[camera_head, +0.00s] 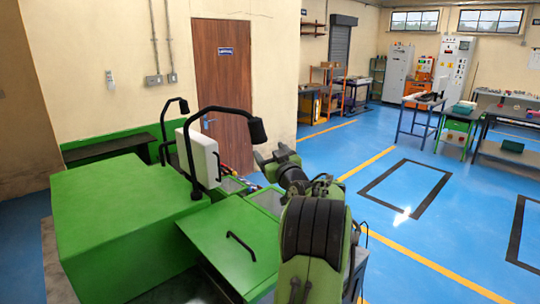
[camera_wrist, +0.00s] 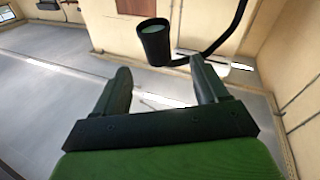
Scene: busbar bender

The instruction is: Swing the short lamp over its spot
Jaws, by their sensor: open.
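Two black gooseneck lamps rise from the green machine (camera_head: 115,215). The nearer lamp (camera_head: 257,130) has a larger arched arm, with its head hanging at the right. The other lamp (camera_head: 183,105) looks smaller and stands farther back, left of the white box. My gripper (camera_head: 269,154) is open and empty, just below the nearer lamp's head. In the wrist view, a dark cylindrical lamp head (camera_wrist: 155,42) shows just beyond the fingertips of my gripper (camera_wrist: 160,76), with its arm curving off to the right. No contact is visible. I cannot tell where the lamp's spot is.
A white box (camera_head: 203,155) stands on the machine between the lamps. A green lid with a black handle (camera_head: 241,246) lies in front. A brown door (camera_head: 222,80) is behind. Blue floor to the right is open, with workbenches (camera_head: 465,123) farther back.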

